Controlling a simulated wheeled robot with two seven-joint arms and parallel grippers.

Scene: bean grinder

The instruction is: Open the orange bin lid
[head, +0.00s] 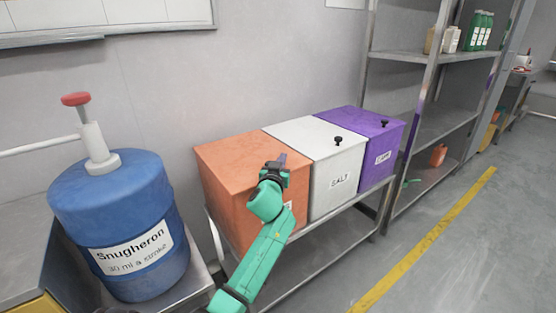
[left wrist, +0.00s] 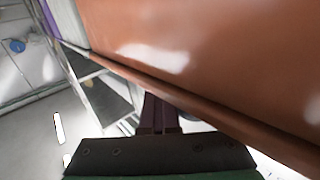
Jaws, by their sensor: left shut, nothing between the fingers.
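The orange bin (head: 234,160) stands at the left end of a row of three bins on a metal rack, with its lid down. My left gripper (head: 282,158) is at the lid's front edge and hides the spot where the other bins have a black knob. In the left wrist view the orange bin (left wrist: 210,50) fills the upper right, and my left gripper's fingers (left wrist: 158,105) are shut and empty, up against or just below the lid edge. I cannot tell whether they touch it. My right gripper is not in view.
A white salt bin (head: 318,145) and a purple bin (head: 365,128) stand beside the orange one. A blue drum (head: 110,205) with a red-topped pump stands at the left. Metal shelves (head: 425,122) rise at the right. The floor (head: 440,265) in front is clear.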

